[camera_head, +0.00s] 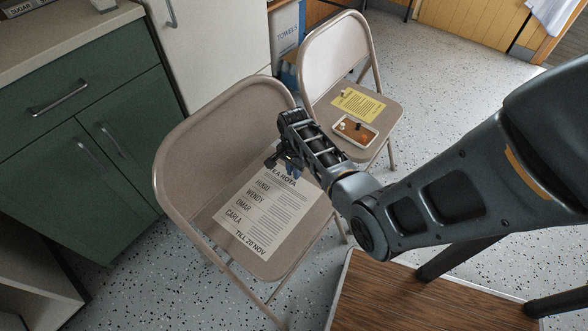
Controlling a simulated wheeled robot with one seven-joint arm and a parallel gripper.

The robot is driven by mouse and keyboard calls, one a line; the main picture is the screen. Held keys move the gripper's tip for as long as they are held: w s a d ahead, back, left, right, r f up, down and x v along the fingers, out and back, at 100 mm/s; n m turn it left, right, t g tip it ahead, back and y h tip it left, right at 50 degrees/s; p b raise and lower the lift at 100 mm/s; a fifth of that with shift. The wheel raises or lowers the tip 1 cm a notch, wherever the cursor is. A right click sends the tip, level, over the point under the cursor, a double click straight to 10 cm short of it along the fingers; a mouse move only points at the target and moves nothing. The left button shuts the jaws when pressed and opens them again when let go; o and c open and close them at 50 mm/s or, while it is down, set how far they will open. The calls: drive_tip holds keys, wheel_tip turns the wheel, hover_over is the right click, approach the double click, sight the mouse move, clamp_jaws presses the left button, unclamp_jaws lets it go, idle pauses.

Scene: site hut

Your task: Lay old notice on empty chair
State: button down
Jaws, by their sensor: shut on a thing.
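The old notice (258,208) is a pale printed sheet reading "TEA ROTA", several names and "TILL 20 NOV". It shows over the seat of the near beige folding chair (215,120); I cannot tell whether it touches the seat. My gripper (285,163) is at the sheet's top edge, shut on it; the fingertips are partly hidden by the wrist. Apart from the notice, nothing shows on the near chair.
A second folding chair (329,55) behind holds a yellow sheet (358,104) and a small tray (342,138). Green cabinets (70,140) stand at left. A brown wooden tabletop (420,300) is at front right. Speckled floor is clear at back right.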

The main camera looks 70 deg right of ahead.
drive_tip(key=c, duration=1)
unclamp_jaws()
wheel_tip(320, 180, up, 8)
drive_tip(key=shift+f+p, duration=0.1)
drive_tip(key=shift+p, duration=0.85)
